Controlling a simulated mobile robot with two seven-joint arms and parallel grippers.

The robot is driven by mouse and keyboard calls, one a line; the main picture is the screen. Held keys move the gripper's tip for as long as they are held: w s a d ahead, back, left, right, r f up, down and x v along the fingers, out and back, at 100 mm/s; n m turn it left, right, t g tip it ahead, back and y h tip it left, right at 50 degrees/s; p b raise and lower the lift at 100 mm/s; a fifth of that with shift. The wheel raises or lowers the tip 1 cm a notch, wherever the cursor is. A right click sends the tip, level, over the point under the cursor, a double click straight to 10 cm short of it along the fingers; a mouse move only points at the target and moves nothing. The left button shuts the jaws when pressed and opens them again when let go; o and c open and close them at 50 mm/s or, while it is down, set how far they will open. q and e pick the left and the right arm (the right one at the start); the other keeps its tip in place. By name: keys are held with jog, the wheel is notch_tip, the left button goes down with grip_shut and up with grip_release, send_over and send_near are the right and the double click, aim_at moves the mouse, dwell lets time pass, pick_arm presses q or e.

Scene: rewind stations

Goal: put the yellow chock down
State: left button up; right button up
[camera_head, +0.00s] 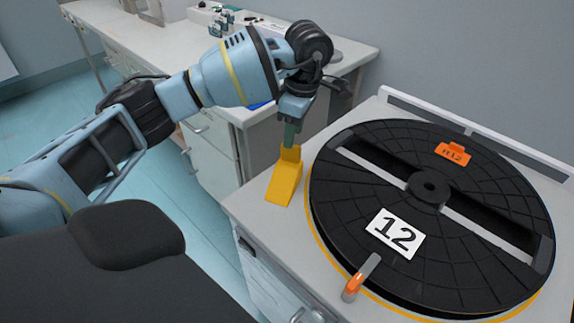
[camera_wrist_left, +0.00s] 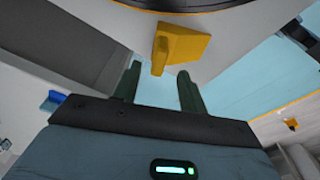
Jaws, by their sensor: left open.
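The yellow chock (camera_head: 284,181) rests on the grey station top, close to the left edge of the black round reel. My left gripper (camera_head: 291,138) is right above the raised end of the chock in the head view. In the left wrist view the chock (camera_wrist_left: 182,45) lies beyond the tips of the two green fingers (camera_wrist_left: 160,85). The fingers are spread apart with nothing between them. The chock appears free of the fingers. My right gripper is in neither view.
The black reel (camera_head: 330,190) with a white "12" label (camera_head: 395,234) and orange tag (camera_head: 453,153) fills most of the station top (camera_head: 243,207). A white bench (camera_head: 170,62) with small items stands behind.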

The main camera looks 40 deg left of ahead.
aim_at(284, 173)
pick_arm(q)
jog(key=f, duration=0.5)
jog(key=shift+s+a, duration=0.1)
jog(key=shift+a, duration=0.25)
grip_shut()
